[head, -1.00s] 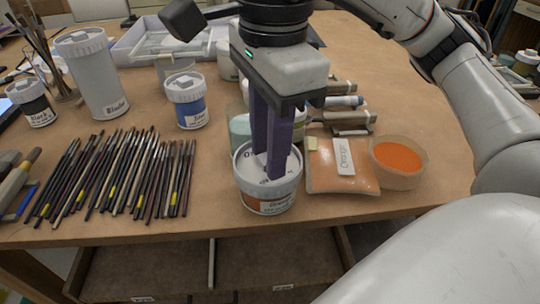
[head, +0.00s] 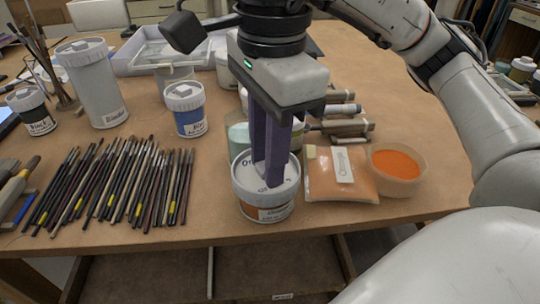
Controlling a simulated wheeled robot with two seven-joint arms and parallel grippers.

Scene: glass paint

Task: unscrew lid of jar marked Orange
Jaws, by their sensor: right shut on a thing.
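The jar marked Orange (head: 268,211) stands upright near the front edge of the table, with an orange label band and a white lid (head: 243,177) on top. My right gripper (head: 272,180) comes down from above, its dark purple fingers on the middle of the lid. It is shut on the lid's raised grip, which the fingers mostly hide. The lid sits on the jar, and I cannot tell how loose it is. My left gripper is not in view.
A bag of orange powder (head: 340,177) and a bowl of orange paint (head: 397,168) are close right of the jar. Many brushes (head: 110,187) lie to the left. A blue jar (head: 186,112), a tall Binder jar (head: 95,85) and a Black jar (head: 32,112) stand behind them.

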